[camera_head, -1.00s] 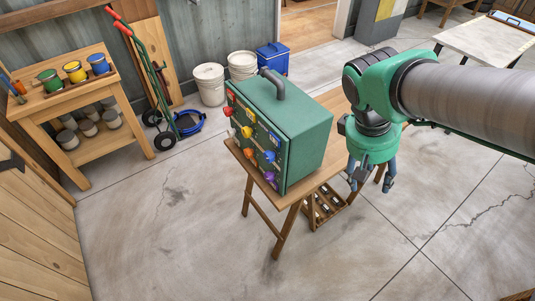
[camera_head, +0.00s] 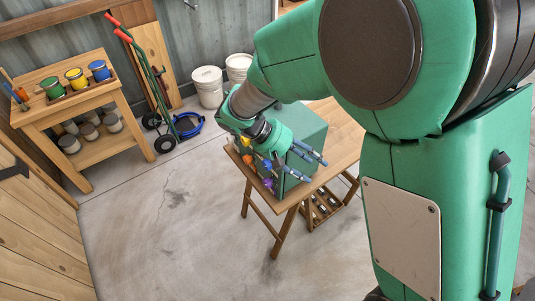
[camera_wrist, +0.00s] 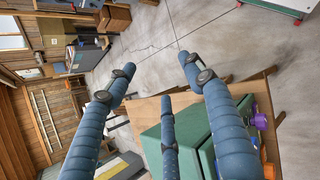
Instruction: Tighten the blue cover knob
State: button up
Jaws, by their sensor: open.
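The green cabinet (camera_head: 305,118) with the knobs on its front stands on a wooden trestle table. My forearm and gripper (camera_head: 314,168) cover much of its knob face in the head view. A yellow knob (camera_head: 246,141), an orange knob (camera_head: 249,159) and a purple knob (camera_head: 268,183) still show there. In the wrist view the fingers (camera_wrist: 160,75) lie across the cabinet (camera_wrist: 196,126), with a purple knob (camera_wrist: 260,121) at the right.
A bench with paint cans (camera_head: 77,77) stands at the left. A red-handled hand truck (camera_head: 145,80) and white buckets (camera_head: 207,86) stand along the back wall. A bottle rack (camera_head: 322,206) sits under the table. The floor in front is clear.

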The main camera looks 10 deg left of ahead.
jog(key=w+a+f+n+t+h+p, duration=0.1)
jog(key=a+f+n+t+h+p, duration=0.2)
jog(key=a, duration=0.4)
jog(key=w+a+f+n+t+h+p, duration=0.1)
jog(key=a+f+n+t+p, duration=0.15)
jog(key=a+f, duration=0.3)
jog(key=n+t+p, duration=0.3)
jog(key=n+t, duration=0.4)
jog(key=n, duration=0.1)
send_near(264, 166)
jog(key=s+a+r, duration=0.1)
jog(key=s+a, duration=0.1)
jog(key=s, duration=0.1)
jog(key=shift+w+m+g+y, duration=0.2)
jog(key=shift+m+g+y, duration=0.05)
jog(key=shift+y, duration=0.15)
jog(key=shift+w, duration=0.1)
jog(key=p+x, duration=0.2)
jog(key=x, duration=1.1)
jog(key=shift+w+d, duration=0.2)
jog(key=shift+d, duration=0.05)
jog(key=c, duration=1.2)
